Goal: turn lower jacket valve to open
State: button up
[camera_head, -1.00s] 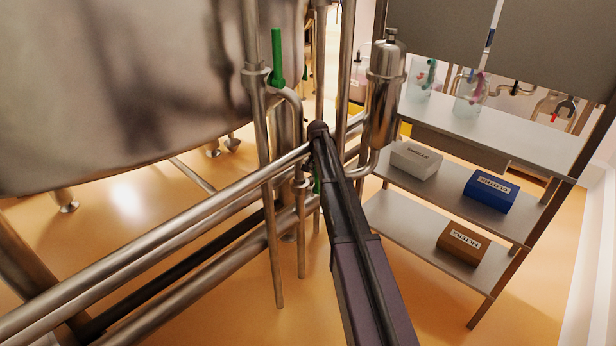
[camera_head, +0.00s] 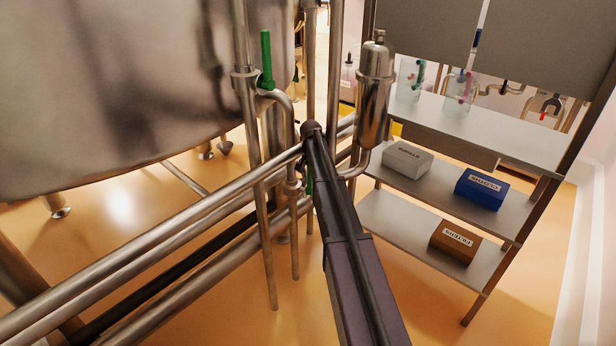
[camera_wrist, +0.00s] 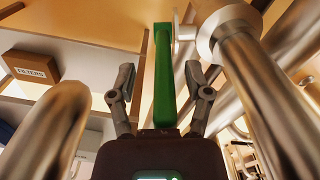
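The lower valve's green handle (camera_wrist: 163,80) fills the middle of the wrist view as a long bar. My gripper (camera_wrist: 160,75) is open, with one finger on each side of the handle. Gaps show between the bar and both fingers, so they appear apart from it. In the head view only a small green piece of the lower handle (camera_head: 309,183) shows beside my arm. My fingers are hidden there behind my arm and the pipes. A second green handle (camera_head: 267,60) stands upright higher on the pipework.
Steel pipes (camera_head: 150,235) run close around my arm, and a thick pipe (camera_wrist: 265,95) lies right of my gripper. A large steel vessel (camera_head: 110,90) stands at left. A shelf rack (camera_head: 385,215) at right holds white (camera_head: 407,160), blue (camera_head: 481,190) and brown (camera_head: 455,243) boxes.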

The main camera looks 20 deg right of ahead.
jog(key=shift+w, duration=0.1)
jog(key=shift+a, duration=0.1)
jog(key=shift+s+a, duration=0.25)
jog(key=shift+s, duration=0.05)
jog(key=s+a+n, duration=0.3)
jog(key=s+a, duration=0.4)
jog(key=s, duration=0.4)
jog(key=s+a+n, duration=0.3)
jog(key=s+a, duration=0.3)
jog(key=s, duration=0.5)
jog(key=s+a+n, duration=0.3)
jog(key=s+a, duration=0.4)
jog(key=s, duration=0.4)
notch_tip(320, 180, up, 21)
jog(key=p, duration=2.1)
